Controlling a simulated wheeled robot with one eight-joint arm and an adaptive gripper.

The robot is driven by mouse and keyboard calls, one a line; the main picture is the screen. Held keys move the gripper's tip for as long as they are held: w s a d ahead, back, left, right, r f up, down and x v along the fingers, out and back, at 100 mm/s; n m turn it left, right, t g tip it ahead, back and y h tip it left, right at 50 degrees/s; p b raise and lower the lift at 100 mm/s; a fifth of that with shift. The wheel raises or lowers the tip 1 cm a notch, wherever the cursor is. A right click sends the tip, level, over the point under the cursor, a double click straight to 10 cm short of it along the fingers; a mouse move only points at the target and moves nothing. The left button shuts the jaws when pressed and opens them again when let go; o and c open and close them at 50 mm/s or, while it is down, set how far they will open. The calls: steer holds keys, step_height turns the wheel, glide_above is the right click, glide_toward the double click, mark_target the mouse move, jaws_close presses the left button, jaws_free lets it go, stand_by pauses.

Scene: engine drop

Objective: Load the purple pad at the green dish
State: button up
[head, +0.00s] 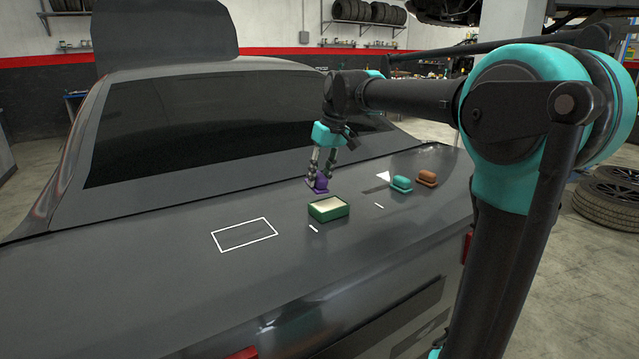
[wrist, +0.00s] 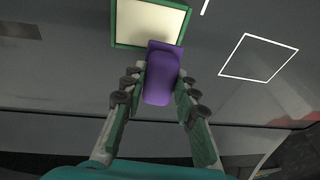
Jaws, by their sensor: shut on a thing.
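The purple pad (head: 320,184) is between the fingers of my gripper (head: 322,172) in the head view, just behind the green dish. In the wrist view the purple pad (wrist: 161,78) sits between the two fingertips of my gripper (wrist: 160,92), which is shut on it. The green dish (head: 329,215) is a square tray with a cream-coloured inside, on the dark car lid. In the wrist view the pad's far end overlaps the near rim of the green dish (wrist: 122,45). I cannot tell whether the pad touches the car lid or the dish.
A teal pad (head: 401,184) and an orange-brown pad (head: 427,178) stand to the right of the dish. A white outlined rectangle (head: 244,235) is on bare lid to the left. It also shows in the wrist view (wrist: 258,58). Short white marks lie near the dish.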

mark_target(321, 173)
steer(key=shift+r, duration=1.8)
steer(key=m, duration=0.2)
steer(key=w+d+m, duration=0.1)
steer(key=m, duration=0.1)
steer(key=shift+f, duration=0.25)
steer(key=shift+w+d+f+m, duration=0.2)
steer(key=shift+d+f+m, duration=0.05)
steer(key=shift+f+m, duration=0.65)
steer(key=shift+w+d+f+m, duration=0.2)
steer(key=shift+f+m, duration=0.55)
steer(key=shift+f, duration=0.25)
steer(key=shift+w+d+f+m, duration=0.15)
steer(key=shift+d+f+m, duration=0.1)
steer(key=shift+f+m, duration=0.65)
steer(key=shift+f, duration=0.6)
steer(key=shift+r, duration=0.15)
